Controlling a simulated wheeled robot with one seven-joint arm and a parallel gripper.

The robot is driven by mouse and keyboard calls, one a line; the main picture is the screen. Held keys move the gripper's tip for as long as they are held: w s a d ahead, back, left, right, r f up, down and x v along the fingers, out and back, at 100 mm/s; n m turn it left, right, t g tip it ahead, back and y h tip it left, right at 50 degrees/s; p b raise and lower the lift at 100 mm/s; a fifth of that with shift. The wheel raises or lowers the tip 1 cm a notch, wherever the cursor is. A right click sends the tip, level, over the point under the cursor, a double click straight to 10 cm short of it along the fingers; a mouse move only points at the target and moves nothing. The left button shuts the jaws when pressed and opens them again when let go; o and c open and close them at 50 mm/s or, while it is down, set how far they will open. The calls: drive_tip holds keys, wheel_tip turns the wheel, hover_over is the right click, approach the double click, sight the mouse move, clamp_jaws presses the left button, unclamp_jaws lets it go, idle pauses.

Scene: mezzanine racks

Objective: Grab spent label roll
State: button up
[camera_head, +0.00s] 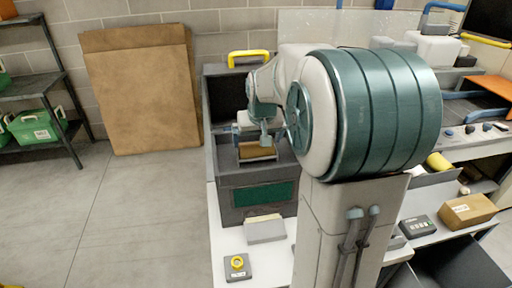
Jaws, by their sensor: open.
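A dark grey machine (228,200) with a green front panel stands on the white bench, its lid raised behind it. A tan, roll-like piece (258,152) sits in its open top bay; it looks like the label roll, but it is small and partly covered. My gripper (266,140) is open, pointing down just above the tan piece. I cannot tell whether the fingers touch it or stand around it. My own arm hides the right side of the machine.
A yellow handle (248,58) tops the raised lid. A yellow-knobbed box (237,266) and a grey block (265,229) lie on the bench in front. At right are a yellow cylinder (438,161) and a cardboard box (467,210). The floor at left is clear.

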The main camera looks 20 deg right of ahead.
drive_tip(key=shift+x, duration=1.15)
drive_tip(key=c, duration=0.7)
drive_tip(key=shift+r, duration=0.1)
